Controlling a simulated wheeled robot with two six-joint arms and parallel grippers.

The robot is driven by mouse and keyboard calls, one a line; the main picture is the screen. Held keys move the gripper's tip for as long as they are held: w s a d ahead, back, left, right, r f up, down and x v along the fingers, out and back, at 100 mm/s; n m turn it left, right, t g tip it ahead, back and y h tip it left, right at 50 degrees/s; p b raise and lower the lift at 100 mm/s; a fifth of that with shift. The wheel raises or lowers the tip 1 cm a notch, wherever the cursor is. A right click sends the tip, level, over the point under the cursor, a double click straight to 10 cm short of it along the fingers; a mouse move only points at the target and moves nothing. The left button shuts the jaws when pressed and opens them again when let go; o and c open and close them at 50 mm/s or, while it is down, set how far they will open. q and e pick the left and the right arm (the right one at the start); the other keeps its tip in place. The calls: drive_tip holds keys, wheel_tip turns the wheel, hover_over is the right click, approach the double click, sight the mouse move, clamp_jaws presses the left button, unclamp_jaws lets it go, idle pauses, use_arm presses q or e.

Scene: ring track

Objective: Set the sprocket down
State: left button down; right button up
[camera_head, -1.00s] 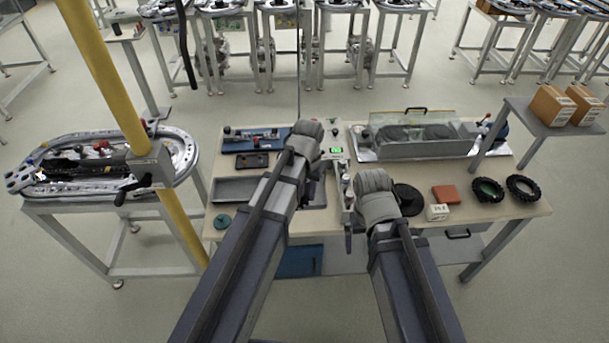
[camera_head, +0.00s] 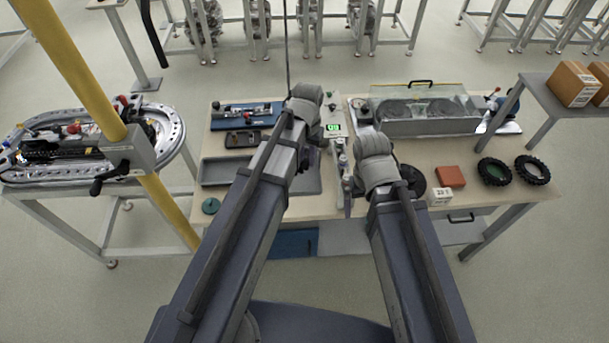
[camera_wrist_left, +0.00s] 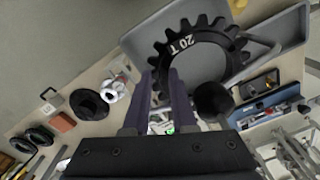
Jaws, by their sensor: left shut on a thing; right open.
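The black toothed sprocket (camera_wrist_left: 161,52), marked "20 T", is in the left wrist view. My left gripper (camera_wrist_left: 161,76) is shut on its rim. Behind it in that view lies the grey tray (camera_wrist_left: 288,30). In the head view my left gripper (camera_head: 308,158) is over the right part of the tray (camera_head: 213,172), and my arm hides most of the sprocket. Whether the sprocket touches the tray I cannot tell. My right gripper (camera_head: 378,180) is over the bench right of the middle, its fingers mostly hidden by its wrist.
A dark disc (camera_head: 412,180), a white box (camera_head: 440,197), a red-brown block (camera_head: 450,176) and two black tyres (camera_head: 495,171) lie on the right of the bench. A clear-covered unit (camera_head: 425,110) stands behind. A yellow post (camera_head: 75,70) rises at the left.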

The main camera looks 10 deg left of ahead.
sight(306, 179)
use_arm(q)
drive_tip(key=shift+f+b, duration=3.15)
drive_tip(key=shift+f, duration=0.55)
drive_tip(key=shift+f, duration=0.15)
drive_tip(key=c, duration=0.7)
unclamp_jaws()
drive_tip(key=shift+r, duration=0.2)
wheel_tip(306, 179, up, 12)
drive_tip(key=p, duration=1.2)
drive_tip(key=shift+s, duration=0.1)
drive_tip(key=shift+m+y, duration=0.6)
drive_tip(key=shift+m, duration=0.2)
drive_tip(key=s+d, duration=0.2)
drive_tip(key=s, duration=0.2)
drive_tip(key=s+d, duration=0.2)
drive_tip(key=s, duration=0.3)
drive_tip(key=s+d, duration=0.2)
drive_tip(key=s, duration=0.2)
drive_tip(key=shift+s, duration=0.2)
